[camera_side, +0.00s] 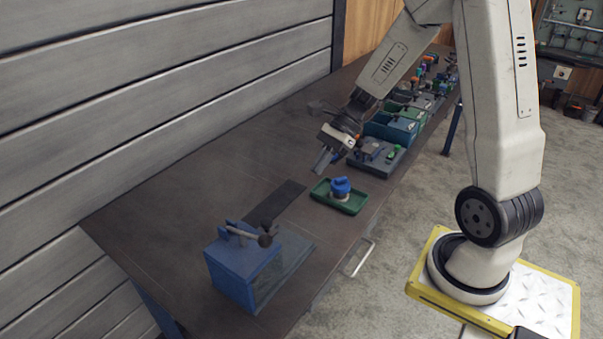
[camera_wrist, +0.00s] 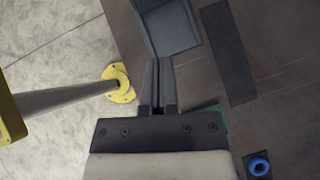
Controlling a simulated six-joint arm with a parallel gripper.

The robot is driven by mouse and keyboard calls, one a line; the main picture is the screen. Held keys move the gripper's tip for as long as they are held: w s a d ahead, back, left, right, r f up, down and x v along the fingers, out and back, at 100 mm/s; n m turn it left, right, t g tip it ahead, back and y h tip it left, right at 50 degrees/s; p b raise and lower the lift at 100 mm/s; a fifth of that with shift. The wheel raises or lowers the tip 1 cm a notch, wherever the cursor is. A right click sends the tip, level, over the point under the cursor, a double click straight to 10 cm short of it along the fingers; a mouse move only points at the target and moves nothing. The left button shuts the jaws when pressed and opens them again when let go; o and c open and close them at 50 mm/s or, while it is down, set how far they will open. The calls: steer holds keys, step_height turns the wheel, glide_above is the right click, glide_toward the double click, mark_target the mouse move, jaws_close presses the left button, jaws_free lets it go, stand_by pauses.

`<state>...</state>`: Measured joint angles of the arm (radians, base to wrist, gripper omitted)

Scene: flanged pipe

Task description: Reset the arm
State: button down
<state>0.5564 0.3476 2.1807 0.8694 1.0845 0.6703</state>
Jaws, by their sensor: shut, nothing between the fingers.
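My gripper (camera_side: 323,160) hangs above the dark workbench (camera_side: 160,210) in the side view, tilted down and to the left. It is empty and clear of the bench top. In the wrist view, the narrow fingers of my gripper (camera_wrist: 157,82) lie together. A blue-grey block shape (camera_wrist: 168,28) shows at their far end; I cannot tell whether it is part of the fingers. My arm stands bent over the bench from its base at the right.
A green tray (camera_side: 323,196) with a blue-topped part (camera_side: 341,186) lies below my gripper. A blue box-shaped fixture (camera_side: 230,275) stands at the front, beside a dark strip (camera_side: 274,204). Teal bins (camera_side: 378,128) line the right edge. The bench's left side is mostly clear.

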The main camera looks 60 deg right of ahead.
steer(key=s+a+f+n+h, duration=0.1)
steer(key=s+a+n+h, duration=0.1)
steer(key=n, duration=0.8)
steer(key=s+a+f+n+h, duration=0.1)
steer(key=s+a+n+h, duration=0.2)
steer(key=n+h, duration=0.3)
steer(key=a+n, duration=0.1)
steer(key=n, duration=0.4)
steer(key=shift+s+a+f+h, duration=0.2)
steer(key=shift+a+f+h, duration=0.1)
steer(key=shift+a, duration=0.1)
